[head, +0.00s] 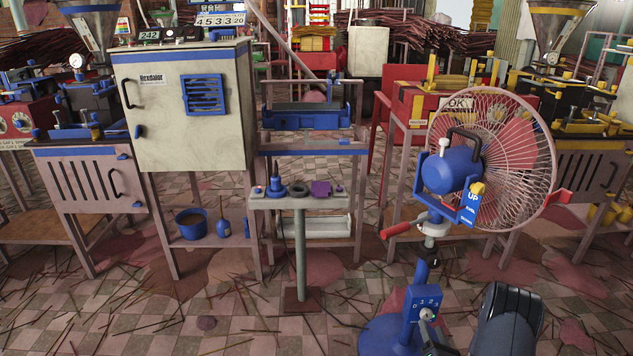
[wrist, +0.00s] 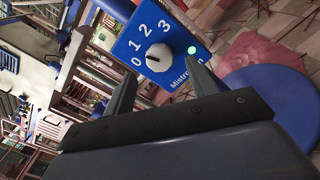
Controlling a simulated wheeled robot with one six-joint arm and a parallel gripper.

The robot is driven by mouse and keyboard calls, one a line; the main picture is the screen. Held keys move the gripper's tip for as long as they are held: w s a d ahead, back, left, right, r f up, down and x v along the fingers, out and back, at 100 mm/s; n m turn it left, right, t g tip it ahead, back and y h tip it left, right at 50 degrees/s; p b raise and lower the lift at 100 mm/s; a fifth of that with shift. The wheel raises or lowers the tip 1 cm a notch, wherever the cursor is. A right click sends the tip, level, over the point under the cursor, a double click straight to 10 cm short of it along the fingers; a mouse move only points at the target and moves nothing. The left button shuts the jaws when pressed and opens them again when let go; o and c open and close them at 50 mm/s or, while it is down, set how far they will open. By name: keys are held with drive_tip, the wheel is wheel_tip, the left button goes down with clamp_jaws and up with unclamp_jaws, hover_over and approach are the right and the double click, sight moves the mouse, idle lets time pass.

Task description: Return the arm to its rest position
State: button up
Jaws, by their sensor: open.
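My gripper (wrist: 162,72) is open and empty in the wrist view. Its two dark fingers stand apart just below a blue control panel (wrist: 178,72) marked 0, 1, 2, 3. The panel has a white knob (wrist: 159,58) and a lit green lamp (wrist: 192,50). I cannot tell whether a fingertip touches the panel. A dark part of my arm (head: 508,318) shows at the lower right of the head view, beside the panel (head: 424,308) on the fan's post. The fan (head: 450,170) has a blue motor, a wire cage and a red handle.
The fan's blue round base (wrist: 275,95) lies close on the right in the wrist view. A small stand (head: 298,200) holding parts is left of the fan. A white cabinet (head: 165,130) and a red table (head: 410,100) stand behind. Sticks litter the tiled floor.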

sight(427, 317)
drive_tip(key=w, duration=0.3)
drive_tip(key=shift+w+a, duration=0.1)
drive_tip(key=shift+w, duration=0.05)
drive_tip(key=shift+r+n, duration=0.1)
drive_tip(key=shift+n, duration=0.8)
drive_tip(key=n+p, duration=0.3)
drive_tip(key=n, duration=0.3)
drive_tip(key=shift+p, duration=0.35)
drive_tip(key=s+p, duration=0.2)
drive_tip(key=s, duration=0.9)
drive_tip(key=w+a+r+n+g+y, duration=0.1)
drive_tip(key=a+r+n+g+y, duration=0.2)
drive_tip(key=a+r+n+y, duration=0.2)
drive_tip(key=shift+w+a+y, duration=0.15)
drive_tip(key=shift+a+y, duration=0.75)
drive_tip(key=shift+a, duration=0.95)
